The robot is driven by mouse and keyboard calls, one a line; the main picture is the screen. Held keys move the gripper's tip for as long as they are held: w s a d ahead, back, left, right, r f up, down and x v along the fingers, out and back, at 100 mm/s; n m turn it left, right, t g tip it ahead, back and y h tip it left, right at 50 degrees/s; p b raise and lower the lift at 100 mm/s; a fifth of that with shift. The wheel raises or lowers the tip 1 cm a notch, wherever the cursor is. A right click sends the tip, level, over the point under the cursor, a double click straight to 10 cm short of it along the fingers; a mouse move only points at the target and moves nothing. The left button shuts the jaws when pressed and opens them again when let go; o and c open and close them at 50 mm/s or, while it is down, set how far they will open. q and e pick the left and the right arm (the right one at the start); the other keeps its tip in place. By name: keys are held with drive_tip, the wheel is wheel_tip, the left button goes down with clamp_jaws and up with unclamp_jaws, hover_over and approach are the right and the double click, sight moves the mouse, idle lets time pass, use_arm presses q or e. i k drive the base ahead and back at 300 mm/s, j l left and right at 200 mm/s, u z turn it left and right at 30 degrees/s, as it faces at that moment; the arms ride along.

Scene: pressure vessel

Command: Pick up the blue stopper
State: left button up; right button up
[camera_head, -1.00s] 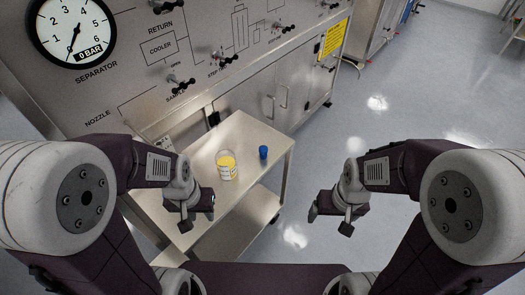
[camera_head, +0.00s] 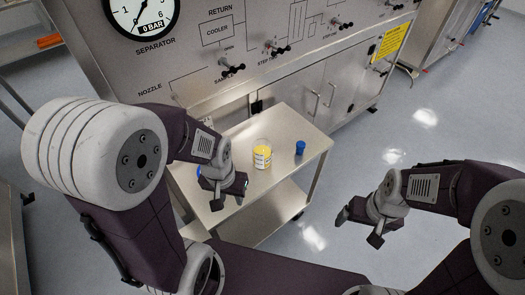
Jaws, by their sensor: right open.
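The blue stopper (camera_head: 300,147) stands on the steel cart top (camera_head: 287,125), right of a clear beaker (camera_head: 262,155) with yellow contents and a white label. My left gripper (camera_head: 229,199) is over the left part of the cart top, left of the beaker and apart from the stopper. Its two fingers look spread, with nothing between them. My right gripper (camera_head: 359,229) is open and empty, to the right of the cart over the floor, apart from the stopper.
A steel panel (camera_head: 240,50) with a gauge (camera_head: 142,12), labels and black valve handles (camera_head: 230,70) rises behind the cart. The cart has a lower shelf (camera_head: 270,215). Open floor (camera_head: 400,130) lies to the right.

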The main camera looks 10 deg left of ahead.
sight(301, 145)
drive_tip(key=i+l+u, duration=0.4)
drive_tip(key=i+l, duration=0.15)
drive_tip(key=l, duration=0.25)
drive_tip(key=i+l+u, duration=0.2)
drive_tip(key=l, duration=0.25)
